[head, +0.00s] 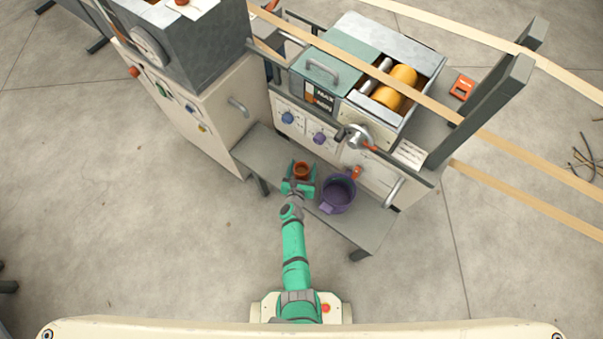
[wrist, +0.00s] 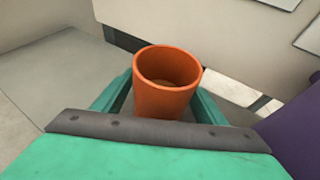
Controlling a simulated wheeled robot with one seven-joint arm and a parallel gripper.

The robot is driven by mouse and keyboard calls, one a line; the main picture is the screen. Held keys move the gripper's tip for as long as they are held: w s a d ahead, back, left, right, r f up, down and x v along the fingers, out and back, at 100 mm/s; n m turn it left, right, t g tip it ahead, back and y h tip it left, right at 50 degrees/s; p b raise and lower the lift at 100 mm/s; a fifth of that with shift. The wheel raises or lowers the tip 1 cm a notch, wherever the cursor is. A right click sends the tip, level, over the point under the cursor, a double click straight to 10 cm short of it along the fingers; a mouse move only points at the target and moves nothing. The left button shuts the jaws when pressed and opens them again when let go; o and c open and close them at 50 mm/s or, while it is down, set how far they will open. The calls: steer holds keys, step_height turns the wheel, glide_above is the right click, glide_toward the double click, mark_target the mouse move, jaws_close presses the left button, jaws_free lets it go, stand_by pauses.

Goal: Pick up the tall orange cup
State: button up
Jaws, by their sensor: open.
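The tall orange cup (head: 301,168) stands upright on a grey bench shelf in front of the machine in the head view. In the wrist view the orange cup (wrist: 167,82) is close, with its open rim facing up and its lower part hidden behind my gripper's dark bar. My gripper (head: 302,175) is at the cup, and its green fingers (wrist: 162,98) are open, one on each side of the cup. I cannot tell whether either finger touches it.
A purple pot (head: 337,194) stands on the grey shelf (head: 360,229) just right of the cup; its edge also shows in the wrist view (wrist: 296,130). The shelf is bare to the left.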

steer(key=c, duration=1.2)
steer(key=shift+r, duration=0.2)
steer(key=shift+r, duration=4.8)
